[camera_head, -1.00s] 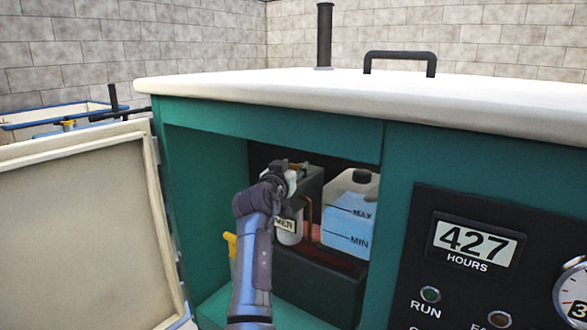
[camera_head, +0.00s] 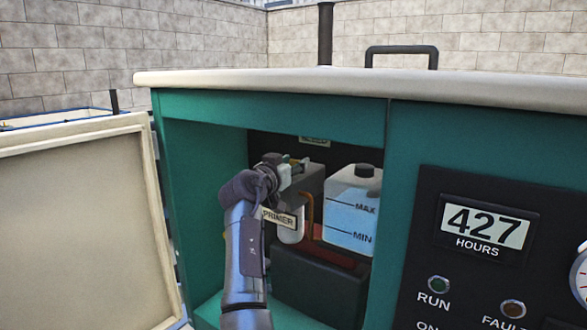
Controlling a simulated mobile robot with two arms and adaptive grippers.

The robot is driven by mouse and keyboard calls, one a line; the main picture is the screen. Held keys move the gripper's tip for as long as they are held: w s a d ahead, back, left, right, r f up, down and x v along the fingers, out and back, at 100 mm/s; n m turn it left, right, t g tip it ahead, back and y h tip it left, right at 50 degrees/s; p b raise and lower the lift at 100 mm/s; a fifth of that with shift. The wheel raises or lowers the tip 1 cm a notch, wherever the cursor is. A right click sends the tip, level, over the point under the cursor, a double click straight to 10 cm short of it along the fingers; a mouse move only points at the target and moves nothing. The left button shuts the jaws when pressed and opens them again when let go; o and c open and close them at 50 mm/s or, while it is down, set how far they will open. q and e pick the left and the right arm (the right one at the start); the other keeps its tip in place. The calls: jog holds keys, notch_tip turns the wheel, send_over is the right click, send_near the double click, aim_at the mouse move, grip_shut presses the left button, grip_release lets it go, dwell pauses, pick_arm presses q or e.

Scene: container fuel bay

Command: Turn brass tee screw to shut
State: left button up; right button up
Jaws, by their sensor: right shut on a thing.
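My right gripper (camera_head: 285,170) reaches into the open bay of the green cabinet. It is shut at the top of the filter and primer unit (camera_head: 312,180), where the brass tee screw sits. Only a small yellowish bit shows by the fingertips; the gripper hides most of the screw, so its turn angle cannot be read. A PRIMER label (camera_head: 279,218) shows just below the gripper, above a pale filter bowl (camera_head: 290,236). My left gripper is not in view.
A tank of blue liquid (camera_head: 349,222) marked MAX and MIN stands right of the unit. A dark box (camera_head: 318,285) lies below. The open cream door (camera_head: 85,225) stands at the left. The control panel (camera_head: 470,275) is at the right.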

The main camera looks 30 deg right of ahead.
jog(key=o, duration=1.1)
jog(key=shift+o, duration=0.2)
